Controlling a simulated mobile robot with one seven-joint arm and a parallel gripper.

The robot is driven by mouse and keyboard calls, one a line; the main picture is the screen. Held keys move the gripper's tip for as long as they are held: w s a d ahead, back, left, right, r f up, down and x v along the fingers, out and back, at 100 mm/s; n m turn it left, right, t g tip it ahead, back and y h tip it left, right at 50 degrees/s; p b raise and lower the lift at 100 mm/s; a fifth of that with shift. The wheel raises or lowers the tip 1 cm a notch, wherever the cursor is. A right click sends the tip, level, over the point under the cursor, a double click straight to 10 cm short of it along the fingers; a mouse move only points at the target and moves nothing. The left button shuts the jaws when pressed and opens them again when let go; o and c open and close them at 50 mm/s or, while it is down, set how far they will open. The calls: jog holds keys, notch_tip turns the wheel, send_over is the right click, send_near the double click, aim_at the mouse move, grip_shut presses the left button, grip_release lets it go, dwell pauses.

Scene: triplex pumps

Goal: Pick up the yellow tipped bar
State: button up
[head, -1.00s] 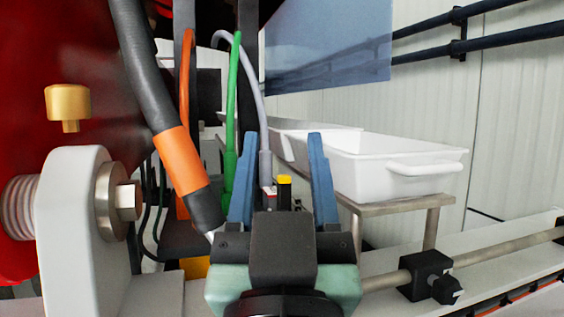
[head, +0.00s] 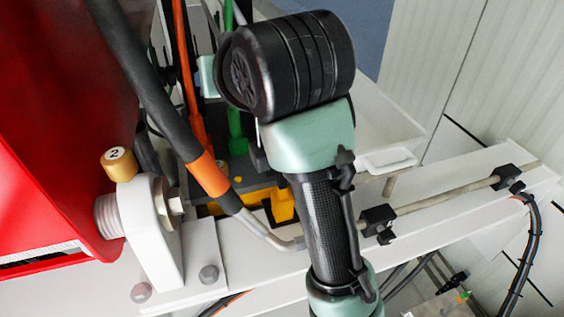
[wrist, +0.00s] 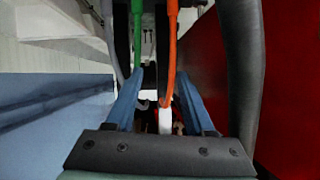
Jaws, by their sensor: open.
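My gripper (wrist: 160,73) shows in the wrist view with its two blue fingers spread apart. No yellow-tipped bar can be made out in either current view. A small white piece (wrist: 165,120) shows between the fingers, in line with the orange hose; I cannot tell what it belongs to. In the head view my arm's dark wrist joint covers the area where the fingers are, so they are hidden there.
A green hose (wrist: 137,35) and an orange hose (wrist: 171,45) run close by the fingers. A thick black hose (head: 135,85) with an orange band and a red housing (head: 65,120) stand at the left in the head view. A metal rail (head: 440,200) runs along the white beam.

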jog(key=s+d+f+g+h, duration=0.4)
jog(key=s+d+g, duration=0.25)
jog(key=d, duration=0.25)
jog(key=d+x, duration=0.1)
jog(key=x, duration=1.2)
jog(key=shift+s+a+f+g, duration=0.2)
jog(key=shift+s+f+g, duration=0.05)
jog(key=shift+g, duration=0.2)
grip_shut()
jog(key=shift+r, duration=0.1)
